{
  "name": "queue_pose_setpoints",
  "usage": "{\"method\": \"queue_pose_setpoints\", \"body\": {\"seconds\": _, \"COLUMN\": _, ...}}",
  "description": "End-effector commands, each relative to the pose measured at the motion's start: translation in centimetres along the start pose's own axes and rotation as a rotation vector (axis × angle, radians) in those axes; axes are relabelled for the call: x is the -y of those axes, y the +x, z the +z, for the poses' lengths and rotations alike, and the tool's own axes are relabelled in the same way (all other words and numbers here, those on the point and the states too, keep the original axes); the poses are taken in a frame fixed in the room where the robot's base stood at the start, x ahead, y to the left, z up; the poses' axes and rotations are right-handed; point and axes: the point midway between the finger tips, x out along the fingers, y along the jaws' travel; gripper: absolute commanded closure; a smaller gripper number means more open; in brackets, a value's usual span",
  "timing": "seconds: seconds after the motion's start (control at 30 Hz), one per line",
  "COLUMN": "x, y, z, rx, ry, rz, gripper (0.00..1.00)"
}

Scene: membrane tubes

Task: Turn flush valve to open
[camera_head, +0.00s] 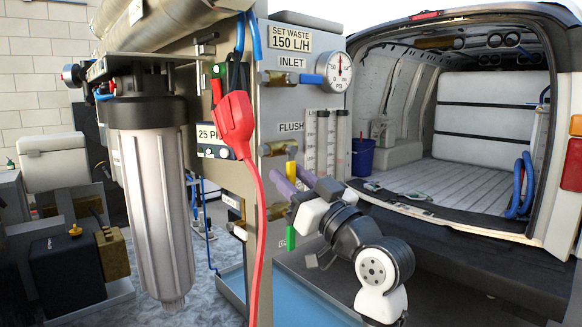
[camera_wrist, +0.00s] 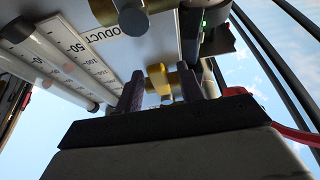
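The flush valve is a brass body (camera_head: 277,149) on the panel's front edge, just below the FLUSH label (camera_head: 291,127). Its yellow handle (camera_head: 292,153) points down from the body. In the wrist view, the yellow handle (camera_wrist: 158,78) shows between the two purple fingertips of my gripper (camera_wrist: 161,89). A gap shows on the left side of the handle. Whether either finger touches it, I cannot tell. The handle's lower end is partly hidden by the fingers in the head view.
A lower valve with a green handle (camera_head: 290,238) sits below my gripper. Clear flow tubes (camera_head: 322,142) stand right of the valve. A red plug with a hanging cable (camera_head: 234,121) and a filter housing (camera_head: 155,190) are to the left. An open van (camera_head: 470,180) stands behind.

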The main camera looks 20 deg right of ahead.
Motion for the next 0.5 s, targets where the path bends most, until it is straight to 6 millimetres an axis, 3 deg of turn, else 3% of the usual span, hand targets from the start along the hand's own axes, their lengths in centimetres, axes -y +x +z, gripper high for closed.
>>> {"method": "queue_pose_setpoints", "body": {"seconds": 0.37, "x": 0.01, "y": 0.64, "z": 0.03, "rx": -0.001, "ry": -0.001, "rz": 0.0, "gripper": 0.62}}
{"method": "queue_pose_setpoints", "body": {"seconds": 0.5, "x": 0.01, "y": 0.63, "z": 0.03, "rx": -0.001, "ry": 0.0, "rz": 0.0, "gripper": 0.79}}
